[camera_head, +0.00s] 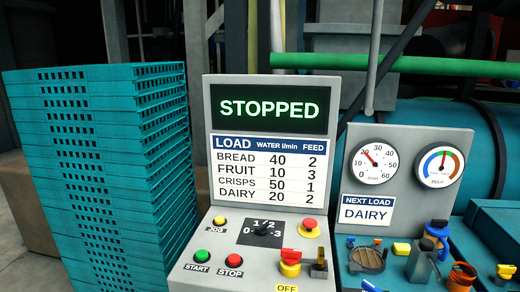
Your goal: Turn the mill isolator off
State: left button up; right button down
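A red-and-yellow rotary handle (290,262), which looks like the mill isolator, stands at the lower right of the grey control panel (207,262). An OFF label (287,289) sits just below it, cut by the bottom edge of the picture. I cannot tell the handle's exact position at this size. A dark and brass-coloured fitting (319,264) is just to its right. The display (269,108) above reads STOPPED. Neither of my grippers shows in the head view.
A red emergency button (309,224), rotary selector (264,229), START button (201,256) and STOP button (234,260) share the panel. A tall stack of teal crates (100,170) stands left. Gauges (374,163) and several valve-like parts (461,275) are right.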

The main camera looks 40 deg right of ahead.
aim_at(291, 257)
jog(key=z, duration=1.35)
